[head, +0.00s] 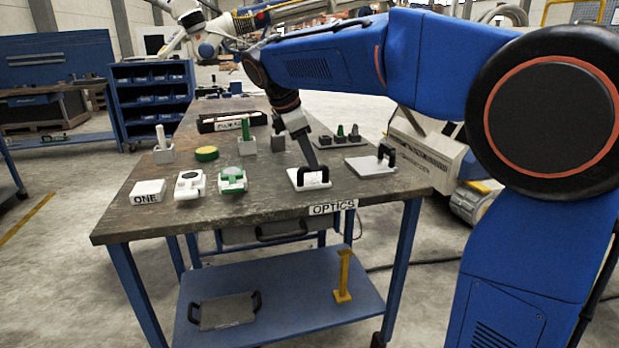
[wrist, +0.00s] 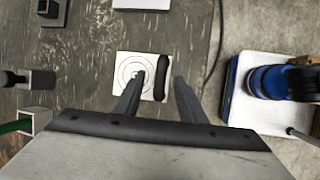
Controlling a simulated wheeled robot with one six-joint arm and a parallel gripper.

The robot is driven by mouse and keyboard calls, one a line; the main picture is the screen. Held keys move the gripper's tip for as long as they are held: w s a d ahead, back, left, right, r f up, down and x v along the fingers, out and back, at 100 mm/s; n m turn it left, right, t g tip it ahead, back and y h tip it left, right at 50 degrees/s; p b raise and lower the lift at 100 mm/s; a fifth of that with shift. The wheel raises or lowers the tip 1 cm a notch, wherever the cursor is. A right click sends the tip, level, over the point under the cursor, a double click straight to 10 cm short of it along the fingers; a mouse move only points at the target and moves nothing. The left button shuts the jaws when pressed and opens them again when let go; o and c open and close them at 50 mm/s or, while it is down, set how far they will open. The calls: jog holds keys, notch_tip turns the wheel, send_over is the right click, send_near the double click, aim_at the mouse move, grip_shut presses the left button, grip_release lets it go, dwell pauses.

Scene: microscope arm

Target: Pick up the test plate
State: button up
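The test plate (head: 309,184) is a white square with a black bar handle, lying flat near the front edge of the workbench. In the wrist view the plate (wrist: 127,88) shows concentric rings, with the black handle along its right side. My gripper (head: 316,163) points down just over the plate. In the wrist view my gripper (wrist: 159,78) is open, with its two fingers apart and the handle appearing between the tips. I cannot tell whether the fingers touch the handle. Part of the handle is hidden behind the fingers in the head view.
A grey plate with a black handle (head: 370,166) lies right of the test plate. Green-and-white device (head: 232,181), white device (head: 190,185), block marked ONE (head: 148,192) and green disc (head: 206,153) stand left. Holders with upright pieces (head: 247,144) stand behind. Bare benchtop (head: 262,203) lies at the front.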

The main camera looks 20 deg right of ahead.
aim_at(302, 179)
jog(key=shift+x, duration=2.5)
jog(key=shift+s+a+f, duration=0.1)
grip_shut()
